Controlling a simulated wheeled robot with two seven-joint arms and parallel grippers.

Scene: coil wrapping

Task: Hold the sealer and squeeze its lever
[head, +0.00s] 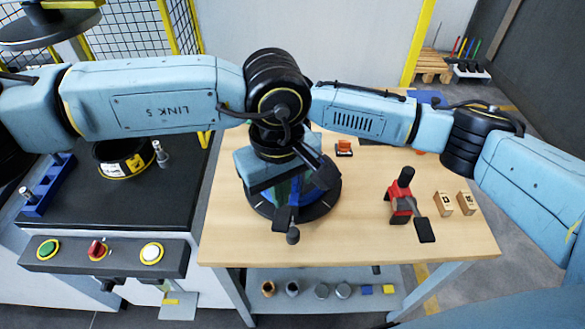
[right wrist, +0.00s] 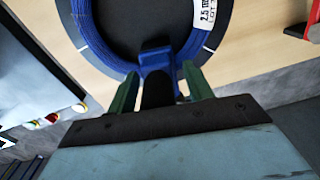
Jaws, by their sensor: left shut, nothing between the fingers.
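The coil (right wrist: 97,40) is blue, with a white label, and lies on a dark round plate (head: 331,205). In the right wrist view my right gripper (right wrist: 160,88) has its green fingers on both sides of a blue tool (right wrist: 156,57), apparently the sealer, at the coil's near edge. In the head view a black lever-like part (head: 293,236) sticks out toward the table's front. The arms overlap there and hide most of the right hand and the tool, so contact with the lever cannot be seen.
A red tool (head: 400,203) with black handle stands right of the coil. Two small wooden blocks (head: 443,203) are beside it, and a small orange item (head: 344,147) lies behind. A control panel (head: 122,258) with buttons is at the left.

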